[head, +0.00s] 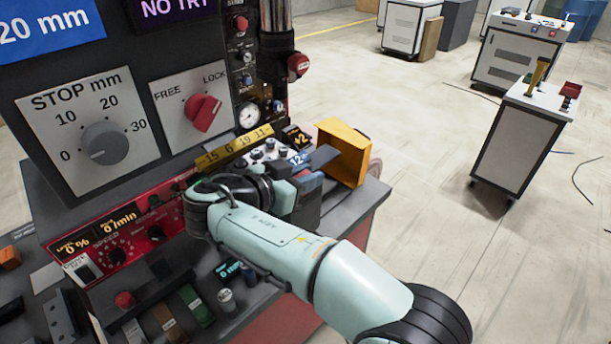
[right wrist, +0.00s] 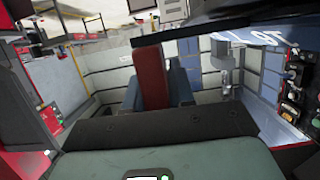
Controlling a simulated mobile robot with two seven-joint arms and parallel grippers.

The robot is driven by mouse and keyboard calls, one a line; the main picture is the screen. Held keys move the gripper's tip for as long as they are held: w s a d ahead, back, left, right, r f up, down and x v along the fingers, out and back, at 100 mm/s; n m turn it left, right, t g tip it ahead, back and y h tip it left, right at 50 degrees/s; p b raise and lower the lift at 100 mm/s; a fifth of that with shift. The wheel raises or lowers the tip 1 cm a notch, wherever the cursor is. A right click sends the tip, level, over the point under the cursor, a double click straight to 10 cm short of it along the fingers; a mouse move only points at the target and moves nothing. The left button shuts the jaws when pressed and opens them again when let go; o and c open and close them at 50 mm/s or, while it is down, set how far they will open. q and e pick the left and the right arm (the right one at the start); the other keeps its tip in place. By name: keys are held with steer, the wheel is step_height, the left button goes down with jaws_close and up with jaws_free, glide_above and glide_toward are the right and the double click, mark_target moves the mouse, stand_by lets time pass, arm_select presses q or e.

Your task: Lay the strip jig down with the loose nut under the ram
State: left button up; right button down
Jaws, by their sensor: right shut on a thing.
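My right gripper (head: 303,182) is low at the front of the machine, beside its cluster of knobs. Its red finger (right wrist: 150,75) and blue parts show in the right wrist view. It is shut on a dark flat piece, which appears to be the strip jig (right wrist: 205,24); this spans the top of that view. My wrist hides most of the grip in the head view. I cannot make out the loose nut. A shiny vertical column (head: 276,15) stands at the machine's right edge; I cannot tell whether it is the ram. My left gripper is out of view.
A yellow open box (head: 346,152) stands just right of the gripper. A yellow numbered strip (head: 235,147) lies behind my wrist. The panel has a STOP dial (head: 106,143) and a red FREE/LOCK knob (head: 203,112). Loose blocks crowd the bench at lower left.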

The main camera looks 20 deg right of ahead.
steer(key=shift+f+b, duration=0.25)
steer(key=shift+b, duration=0.05)
stand_by(0.5)
steer(key=c, duration=0.9)
jaws_free()
